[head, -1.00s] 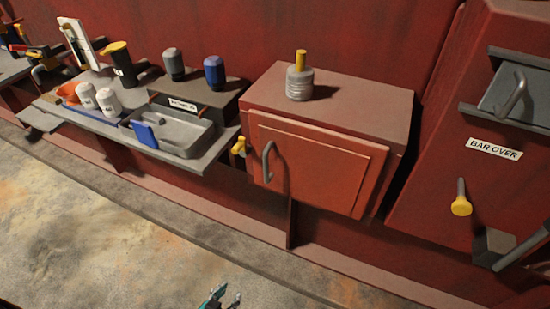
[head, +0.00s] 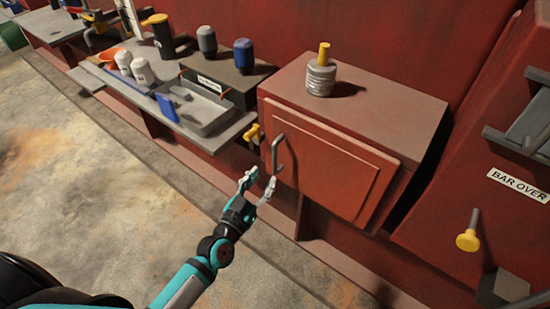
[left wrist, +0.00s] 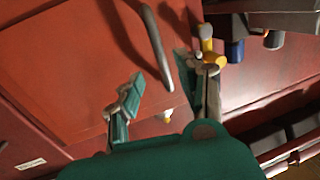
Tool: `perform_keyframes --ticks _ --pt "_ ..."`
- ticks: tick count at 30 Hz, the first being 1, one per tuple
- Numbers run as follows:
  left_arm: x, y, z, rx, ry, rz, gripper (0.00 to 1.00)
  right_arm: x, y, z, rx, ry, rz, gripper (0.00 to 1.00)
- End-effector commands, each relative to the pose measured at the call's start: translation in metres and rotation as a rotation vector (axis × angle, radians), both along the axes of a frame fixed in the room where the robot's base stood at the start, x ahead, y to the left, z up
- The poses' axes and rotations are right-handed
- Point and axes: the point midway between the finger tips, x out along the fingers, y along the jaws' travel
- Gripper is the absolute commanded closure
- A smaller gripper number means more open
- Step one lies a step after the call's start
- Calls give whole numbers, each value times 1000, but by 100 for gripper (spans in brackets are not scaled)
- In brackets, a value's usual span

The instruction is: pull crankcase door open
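The red crankcase door (head: 327,172) is on the front of a red box in the head view and looks closed or nearly so. Its grey bar handle (head: 277,154) is near the door's left edge. My left gripper (head: 260,184) is open just below and in front of the handle. In the left wrist view the handle (left wrist: 158,45) comes down between and beyond the open fingers of the gripper (left wrist: 160,92), with the door (left wrist: 75,75) behind it. I cannot tell whether a finger touches the handle. My right gripper is not in view.
A grey cylinder with a yellow top (head: 321,75) stands on the box. A yellow fitting (head: 254,136) is left of the door. A shelf (head: 215,143) with a tray and several bottles sticks out further left. A yellow knob (head: 467,241) is at right. The floor in front is clear.

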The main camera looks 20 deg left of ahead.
Motion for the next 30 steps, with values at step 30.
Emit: perform_keyframes --ticks 30 --pt "82 -12 -1 0 1 0 84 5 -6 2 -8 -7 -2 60"
